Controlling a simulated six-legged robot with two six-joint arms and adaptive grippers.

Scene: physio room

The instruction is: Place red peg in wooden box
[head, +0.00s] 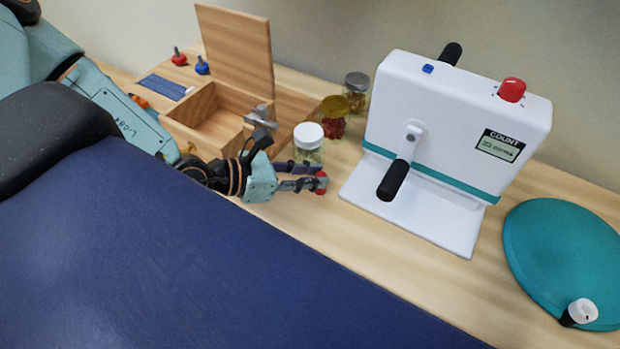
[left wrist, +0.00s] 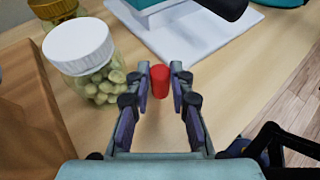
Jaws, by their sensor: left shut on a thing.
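The red peg (head: 321,183) is between the fingertips of my left gripper (head: 305,178). In the left wrist view the red peg (left wrist: 160,82) stands between the two fingers (left wrist: 160,95), and the gripper is shut on it. The gripper is low over the wooden tabletop, just in front of the white-lidded jar. The wooden box (head: 188,123) stands to the left behind the gripper, its lid (head: 238,48) raised and its compartment open. My left forearm and wrist hide part of its front. My right gripper is not in view.
A white-lidded jar (head: 308,138) and two other jars (head: 333,108) (head: 356,88) stand right of the box. A white crank machine (head: 450,130) is right of the gripper. Small red (head: 179,57) and blue (head: 202,66) knobbed pieces sit behind the box. A blue padded surface (head: 170,260) fills the front.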

